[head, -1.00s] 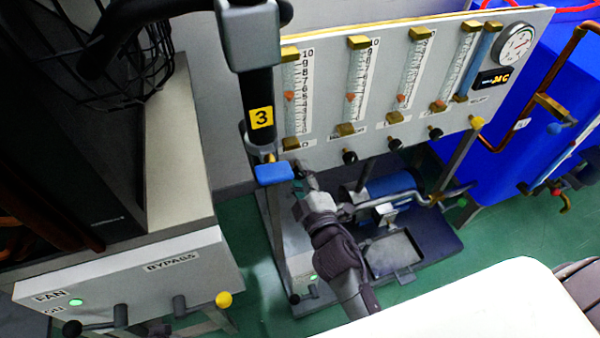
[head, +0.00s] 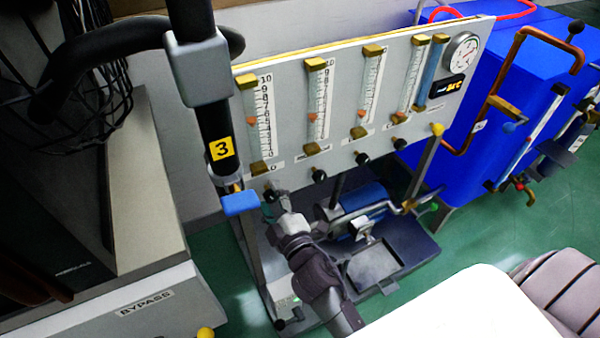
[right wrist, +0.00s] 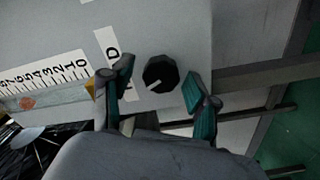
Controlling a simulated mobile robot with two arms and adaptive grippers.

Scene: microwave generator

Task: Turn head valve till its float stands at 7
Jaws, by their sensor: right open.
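The leftmost flow tube (head: 252,135) on the grey panel has an orange float (head: 250,121), at roughly the middle of its 0–10 scale, near 5. The float also shows at the left in the right wrist view (right wrist: 28,102). Below this tube, a black valve knob (right wrist: 160,73) with a white pointer mark sits beside a label, of which only a final D is readable. My right gripper (right wrist: 159,72) is open, with one teal-padded finger on each side of the knob and gaps visible. In the head view, my right gripper (head: 271,197) covers much of this knob. My left gripper is out of view.
Several more tubes with knobs (head: 320,175) stand to the right on the panel (head: 290,90). A blue pump motor (head: 365,200) and pipe lie below. A blue tank (head: 480,110) is at the right.

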